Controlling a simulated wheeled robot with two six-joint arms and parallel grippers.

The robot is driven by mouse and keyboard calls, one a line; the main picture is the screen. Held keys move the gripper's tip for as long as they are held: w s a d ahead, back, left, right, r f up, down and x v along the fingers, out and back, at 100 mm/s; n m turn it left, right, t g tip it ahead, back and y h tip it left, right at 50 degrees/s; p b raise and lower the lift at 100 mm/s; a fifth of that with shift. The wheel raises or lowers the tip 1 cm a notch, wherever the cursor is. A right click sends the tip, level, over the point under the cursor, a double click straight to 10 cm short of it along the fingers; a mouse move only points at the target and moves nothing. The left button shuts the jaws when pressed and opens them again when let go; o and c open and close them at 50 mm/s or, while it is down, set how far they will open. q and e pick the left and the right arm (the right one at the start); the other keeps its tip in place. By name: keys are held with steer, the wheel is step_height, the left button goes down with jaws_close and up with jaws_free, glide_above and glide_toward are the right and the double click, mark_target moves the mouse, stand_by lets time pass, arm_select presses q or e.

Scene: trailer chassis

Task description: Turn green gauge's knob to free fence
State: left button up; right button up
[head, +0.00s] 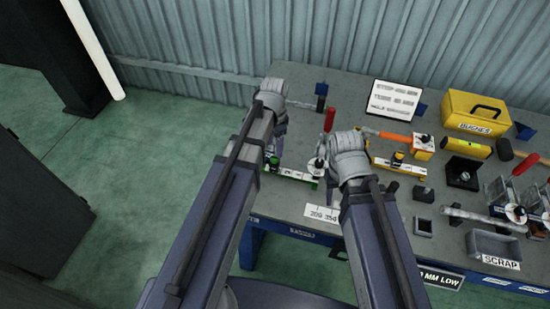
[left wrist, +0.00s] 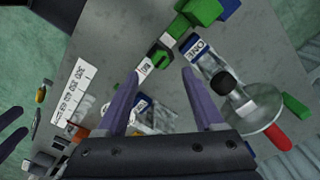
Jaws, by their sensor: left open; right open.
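The green gauge (head: 291,173) lies on the bench, with a dark-topped green knob (head: 273,162) at its left end and a pale scale strip along it. In the left wrist view, a green block with a dark top (left wrist: 160,57) shows just beyond and between the fingertips of my left gripper (left wrist: 163,72). My left gripper is open and apart from the block there; in the head view it hangs above the gauge's left end. My right gripper (head: 331,188) is open near the gauge's right end, mostly hidden by its own wrist. I cannot make out the fence clearly.
A red-handled clamp (head: 330,120) stands behind the gauge; its handle shows in the left wrist view (left wrist: 278,137). An orange gauge (head: 395,137) and a yellow gauge (head: 400,165) lie to the right. A number plate (head: 322,216) lies near the front edge.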

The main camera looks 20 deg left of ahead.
mark_target(274, 158)
arm_select(q)
step_height(274, 158, down, 6)
steer(key=b, duration=0.5)
steer(key=shift+f+b, duration=0.25)
steer(key=shift+b, duration=0.1)
jaws_close()
